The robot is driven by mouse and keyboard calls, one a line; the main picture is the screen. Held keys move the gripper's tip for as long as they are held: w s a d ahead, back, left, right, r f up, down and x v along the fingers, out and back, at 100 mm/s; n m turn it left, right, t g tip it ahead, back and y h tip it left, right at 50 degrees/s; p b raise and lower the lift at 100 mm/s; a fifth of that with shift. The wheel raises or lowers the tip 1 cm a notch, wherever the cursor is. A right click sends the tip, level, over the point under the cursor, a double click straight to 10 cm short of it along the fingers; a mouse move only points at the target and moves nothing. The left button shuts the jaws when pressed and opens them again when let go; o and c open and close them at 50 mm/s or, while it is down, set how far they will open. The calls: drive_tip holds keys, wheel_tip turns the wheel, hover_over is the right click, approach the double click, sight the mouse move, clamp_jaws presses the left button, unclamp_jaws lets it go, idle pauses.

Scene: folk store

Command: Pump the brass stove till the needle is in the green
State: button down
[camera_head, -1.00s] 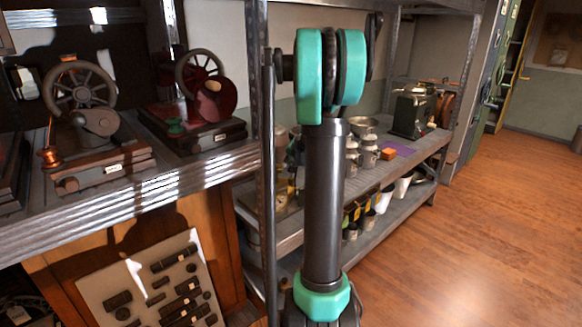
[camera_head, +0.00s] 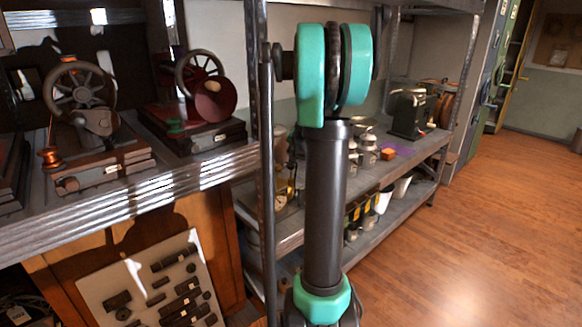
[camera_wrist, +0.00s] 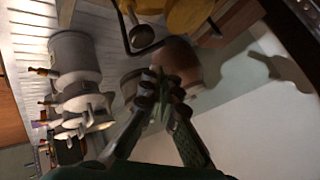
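In the wrist view my gripper (camera_wrist: 163,88) has its two fingers converging until the tips look together, with nothing clearly held between them. A yellow, brass-coloured rounded object (camera_wrist: 195,14) is cut off by the top edge, beyond the fingertips. I cannot tell whether it is the brass stove. A dark bent rod (camera_wrist: 124,32) with a round end is left of it, and a blurred brown round shape lies behind the tips. No gauge, needle or green zone can be made out. In the head view my own arm hides the gripper and part of the shelf.
Grey cylindrical vessels (camera_wrist: 78,62) with small brass fittings stand left of my fingers. In the head view, the metal shelf (camera_head: 290,232) holds small pots and a dark machine (camera_head: 408,113). Wheeled machines (camera_head: 80,95) stand on the left shelf. The wooden floor (camera_head: 480,240) at right is clear.

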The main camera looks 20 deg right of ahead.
sight(292, 166)
drive_tip(key=shift+r, duration=1.4)
idle(1.0)
wheel_tip(292, 166, up, 4)
drive_tip(key=shift+f, duration=0.1)
drive_tip(key=shift+f, duration=0.15)
idle(0.3)
drive_tip(key=shift+f, duration=4.3)
drive_tip(key=shift+f, duration=0.15)
drive_tip(key=shift+f, duration=0.25)
